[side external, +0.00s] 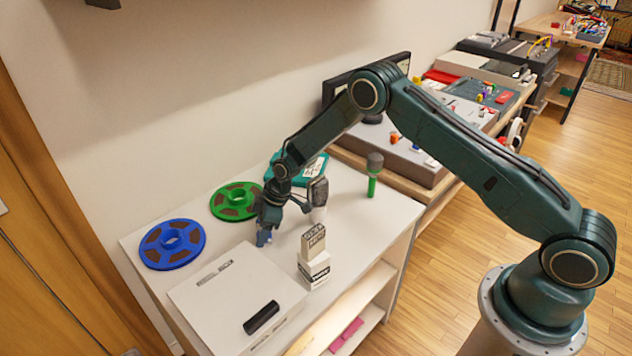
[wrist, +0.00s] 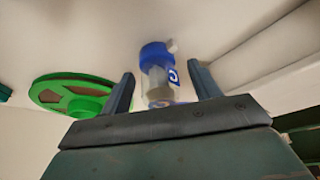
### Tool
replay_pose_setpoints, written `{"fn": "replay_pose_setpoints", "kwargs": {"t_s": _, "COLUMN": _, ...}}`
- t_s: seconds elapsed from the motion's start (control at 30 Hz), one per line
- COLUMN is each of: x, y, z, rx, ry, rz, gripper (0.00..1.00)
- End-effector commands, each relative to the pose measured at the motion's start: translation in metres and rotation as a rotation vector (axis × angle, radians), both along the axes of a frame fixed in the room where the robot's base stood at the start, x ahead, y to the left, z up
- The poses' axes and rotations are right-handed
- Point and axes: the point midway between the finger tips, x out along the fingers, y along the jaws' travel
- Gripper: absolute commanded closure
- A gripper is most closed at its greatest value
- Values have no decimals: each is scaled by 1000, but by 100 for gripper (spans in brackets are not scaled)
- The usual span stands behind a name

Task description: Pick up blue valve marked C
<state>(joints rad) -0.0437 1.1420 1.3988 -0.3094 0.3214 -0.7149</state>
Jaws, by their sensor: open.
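In the wrist view the blue valve (wrist: 157,58) has a blue end, a clear glass body and a blue label with a white C. It lies between and beyond the two fingers of my open gripper (wrist: 162,72), with visible space on both sides. In the side view my gripper (side external: 267,224) is low over the white table, beside the green reel and behind the white box. A small bluish patch shows at the fingers there; I cannot tell whether it is the valve or a finger.
A green reel (side external: 224,211) and a blue reel (side external: 190,252) lie left on the white table (side external: 345,222). A large white box (side external: 215,292) with a black item (side external: 262,317) is in front. Two stacked small boxes (side external: 314,268) stand right. A green-handled microphone (side external: 372,185) stands farther back.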

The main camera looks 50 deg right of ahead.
Motion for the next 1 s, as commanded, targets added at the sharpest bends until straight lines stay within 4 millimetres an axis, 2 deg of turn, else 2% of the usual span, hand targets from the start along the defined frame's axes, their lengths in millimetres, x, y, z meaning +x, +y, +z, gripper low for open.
{"fn": "replay_pose_setpoints", "kwargs": {"t_s": 0.57, "x": 1, "y": 1, "z": -3, "rx": 0, "ry": -1, "rz": 0, "gripper": 38}}
{"fn": "replay_pose_setpoints", "kwargs": {"t_s": 0.8, "x": 1, "y": 1, "z": -2, "rx": 0, "ry": -1, "rz": 0, "gripper": 83}}
{"fn": "replay_pose_setpoints", "kwargs": {"t_s": 0.83, "x": 1, "y": 1, "z": -2, "rx": 0, "ry": -1, "rz": 0, "gripper": 87}}
{"fn": "replay_pose_setpoints", "kwargs": {"t_s": 1.0, "x": 1, "y": 1, "z": -2, "rx": 0, "ry": -1, "rz": 0, "gripper": 88}}
